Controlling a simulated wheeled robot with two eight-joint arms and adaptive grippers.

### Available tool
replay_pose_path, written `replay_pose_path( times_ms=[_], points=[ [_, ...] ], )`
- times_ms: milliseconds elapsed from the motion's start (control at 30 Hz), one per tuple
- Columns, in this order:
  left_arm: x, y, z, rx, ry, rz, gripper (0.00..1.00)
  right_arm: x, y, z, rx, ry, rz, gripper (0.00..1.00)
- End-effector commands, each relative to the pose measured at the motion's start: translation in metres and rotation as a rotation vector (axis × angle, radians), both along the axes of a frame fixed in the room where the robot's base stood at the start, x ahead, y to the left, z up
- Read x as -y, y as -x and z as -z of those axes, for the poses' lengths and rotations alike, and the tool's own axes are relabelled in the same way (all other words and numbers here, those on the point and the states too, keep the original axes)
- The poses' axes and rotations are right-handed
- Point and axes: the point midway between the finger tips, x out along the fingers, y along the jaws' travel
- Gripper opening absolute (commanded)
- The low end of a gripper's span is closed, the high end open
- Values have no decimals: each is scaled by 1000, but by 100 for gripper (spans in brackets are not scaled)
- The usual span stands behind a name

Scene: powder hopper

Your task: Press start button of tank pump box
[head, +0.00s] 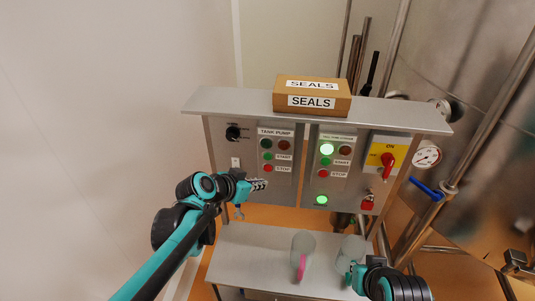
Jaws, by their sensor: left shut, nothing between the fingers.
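The tank pump box (289,169) is a grey panel on the left of the control cabinet, labelled TANK PUMP. Its green start button (268,156) is on the left side, above the red stop button (267,168). Two dark lamps, green and red, sit above them. My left gripper (264,184) is shut and empty, its tips just below the stop button in the picture. I cannot tell whether it touches the panel. My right gripper (350,279) is low at the right, near a clear container; its fingers are too small to read.
A second box (336,187) to the right has a lit green lamp. Beyond it are a red switch on a yellow plate (375,153) and a red padlock. A SEALS carton (312,97) stands on top. Clear containers (303,246) stand on the lower shelf (250,250).

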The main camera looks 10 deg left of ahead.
Motion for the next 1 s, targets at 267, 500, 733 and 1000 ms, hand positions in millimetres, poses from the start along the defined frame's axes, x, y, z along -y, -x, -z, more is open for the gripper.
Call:
replay_pose_path(
  times_ms=[267, 500, 733, 1000],
  points=[
    [0, -3, 1, -1, 0, -1, 0, 0, 0, 1, 0, 0, 0, 0],
    [1, -29, 1, -1, 0, -1, 0, 0, 0, 7, 0, 0, 0, 0],
    [2, -62, 1, -1, 0, -1, 0, 0, 0, 11, 0, 0, 0, 0],
    [3, -84, 1, -1, 0, -1, 0, 0, 0, 16, 0, 0, 0, 0]
  ],
)
